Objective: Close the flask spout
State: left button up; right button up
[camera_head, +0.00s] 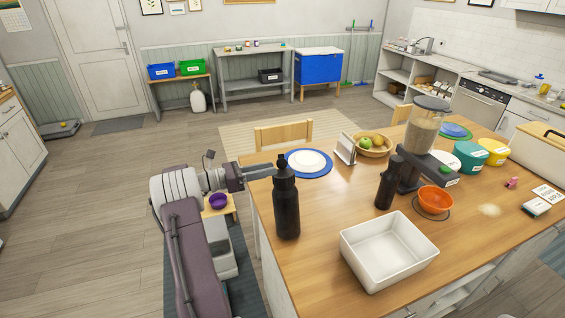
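A tall black flask (286,208) stands upright near the left end of the wooden table. Its narrow cap (281,168) has a small dark spout piece sticking up at the top; it is too small to tell exactly how the spout sits. My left gripper (265,172) comes in from the left at about the height of the cap, and its fingertips point right and end close beside the flask's top. I see the fingers side-on, so their gap does not show, and I cannot tell whether they touch the cap. My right gripper is not in view.
A white rectangular basin (388,250) stands right of the flask. A second dark bottle (387,186), a food dispenser (424,140) and an orange bowl (435,200) stand farther right. A white plate on a blue mat (308,162) lies behind the flask.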

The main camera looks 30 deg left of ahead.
aim_at(282, 161)
pick_arm(q)
jog(key=p+x, duration=0.1)
jog(key=x, duration=0.3)
jog(key=shift+w+d+r, duration=0.1)
jog(key=shift+d+r, duration=0.05)
jog(key=shift+d, duration=0.2)
jog(key=shift+w+d, duration=0.2)
jog(key=shift+w, duration=0.15)
jog(key=shift+s+a, duration=0.1)
jog(key=c, duration=0.5)
grip_shut()
jog(key=o, duration=0.5)
grip_release()
